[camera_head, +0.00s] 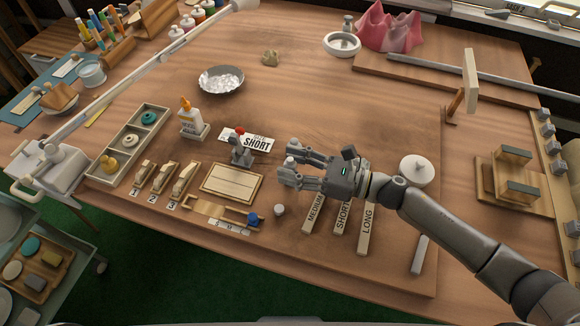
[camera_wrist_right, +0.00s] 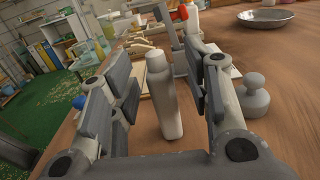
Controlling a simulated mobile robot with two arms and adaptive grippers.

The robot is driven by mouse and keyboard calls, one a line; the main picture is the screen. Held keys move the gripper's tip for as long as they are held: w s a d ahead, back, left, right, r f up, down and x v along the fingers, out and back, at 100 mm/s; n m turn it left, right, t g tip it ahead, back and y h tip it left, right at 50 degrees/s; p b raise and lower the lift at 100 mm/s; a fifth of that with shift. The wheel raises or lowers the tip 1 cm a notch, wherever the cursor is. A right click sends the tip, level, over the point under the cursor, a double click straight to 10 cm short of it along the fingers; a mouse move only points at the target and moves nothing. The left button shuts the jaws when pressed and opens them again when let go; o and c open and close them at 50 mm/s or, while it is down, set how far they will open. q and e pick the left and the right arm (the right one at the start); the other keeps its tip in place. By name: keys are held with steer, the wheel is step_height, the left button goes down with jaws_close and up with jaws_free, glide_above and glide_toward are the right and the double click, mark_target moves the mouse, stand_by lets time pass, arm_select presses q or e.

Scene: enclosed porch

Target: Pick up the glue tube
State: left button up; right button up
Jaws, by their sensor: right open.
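The glue tube (camera_wrist_right: 164,100) is a slim, pale grey-white upright tube with a narrower cap, in the middle of the right wrist view. My right gripper (camera_wrist_right: 165,92) is open, with one finger on each side of the tube. Gaps show between the tube and both finger pads. In the head view my right gripper (camera_head: 288,161) reaches in from the right, low over the table, and the tube's light top (camera_head: 291,160) shows between the fingers; its lower part is hidden. My left gripper is not in view.
A clamp with a red top (camera_head: 239,148) stands just beyond the fingertips. A grey knobbed object (camera_wrist_right: 253,95) stands beside the right finger in the wrist view. A small grey cylinder (camera_head: 279,210) and a blue knob (camera_head: 253,219) are nearby.

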steer(key=shift+w+a, duration=0.15)
steer(key=shift+a, duration=0.25)
steer(key=shift+f, duration=0.1)
steer(key=shift+c, duration=0.2)
jaws_close()
